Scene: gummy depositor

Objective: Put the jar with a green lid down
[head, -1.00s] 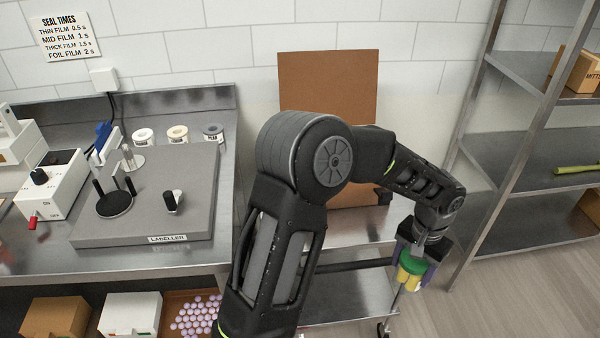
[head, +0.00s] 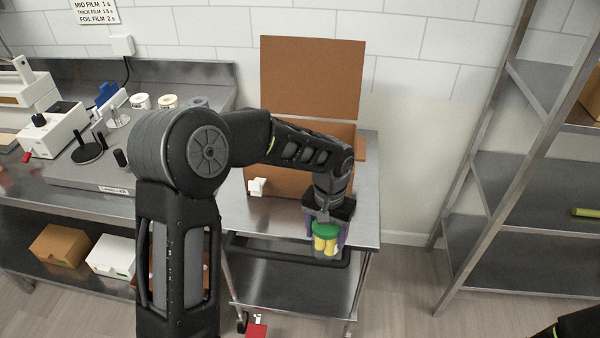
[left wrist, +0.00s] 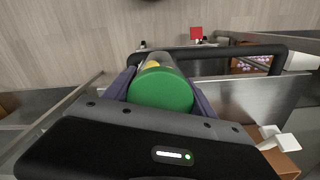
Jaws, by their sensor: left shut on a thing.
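The jar with a green lid (head: 326,244) has yellow contents and is upright. My left gripper (head: 327,232) is shut on it, with purple fingers on either side. It hangs at the front edge of the steel cart (head: 368,205), in front of the cardboard box; in the head view it overlaps the cart's black handle. In the left wrist view the green lid (left wrist: 162,90) fills the space between the fingers, and the lower jar is mostly hidden. I cannot tell its exact height over the cart. My right gripper is not in view.
An open cardboard box (head: 310,80) stands on the cart, with a small white item (head: 257,186) at its front. The cart's black handle (head: 290,257) runs along the front. A metal shelf rack (head: 500,210) stands right. The labeller bench (head: 60,190) is left. The cart top's right side is clear.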

